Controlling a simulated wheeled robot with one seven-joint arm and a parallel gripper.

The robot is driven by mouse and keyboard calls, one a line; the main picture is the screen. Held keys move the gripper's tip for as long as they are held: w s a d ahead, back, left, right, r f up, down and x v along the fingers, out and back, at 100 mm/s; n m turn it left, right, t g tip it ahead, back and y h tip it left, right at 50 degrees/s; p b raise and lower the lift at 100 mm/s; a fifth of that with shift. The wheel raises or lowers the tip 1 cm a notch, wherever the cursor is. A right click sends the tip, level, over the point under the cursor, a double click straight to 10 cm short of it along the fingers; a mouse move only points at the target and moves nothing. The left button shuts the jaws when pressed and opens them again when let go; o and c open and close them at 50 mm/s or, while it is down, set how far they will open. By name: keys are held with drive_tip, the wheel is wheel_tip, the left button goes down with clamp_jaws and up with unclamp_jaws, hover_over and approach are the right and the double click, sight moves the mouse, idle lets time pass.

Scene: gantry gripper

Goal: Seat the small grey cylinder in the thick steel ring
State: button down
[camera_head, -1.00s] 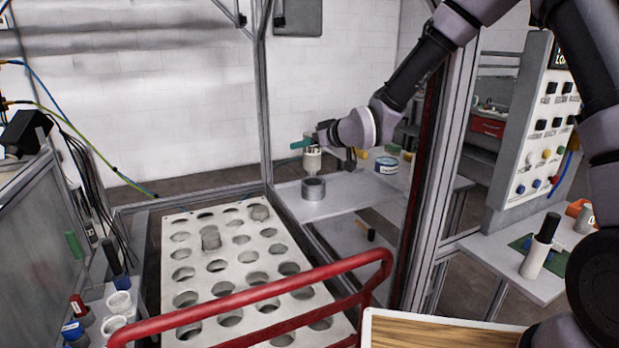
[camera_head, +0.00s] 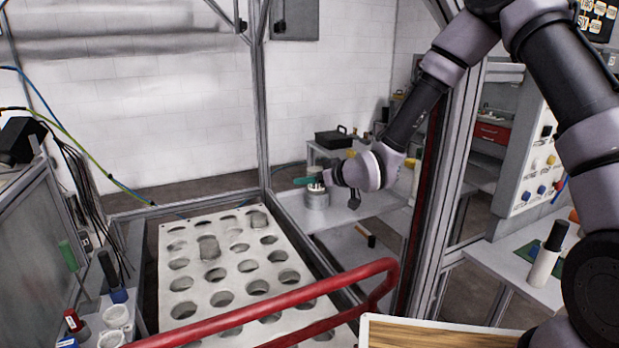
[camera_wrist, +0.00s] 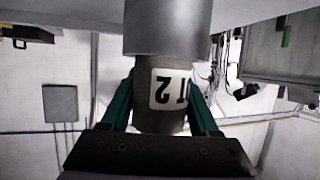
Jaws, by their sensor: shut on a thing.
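In the head view the steel ring (camera_head: 317,199) stands on a grey shelf (camera_head: 350,209). My gripper (camera_head: 315,181) is just above the ring, its fingers level with the ring's top. The cylinder is mostly hidden there by my gripper.
A grey perforated rack (camera_head: 215,262) on the left holds two grey cylinders (camera_head: 209,247) among many empty holes. A red rail (camera_head: 290,300) crosses in front. A metal post (camera_head: 455,160) stands right of the shelf. A black box (camera_head: 333,139) is behind the ring.

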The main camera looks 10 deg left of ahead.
drive_tip(key=shift+c, duration=0.6)
unclamp_jaws()
drive_tip(key=shift+r, duration=0.25)
drive_tip(key=v, duration=1.2)
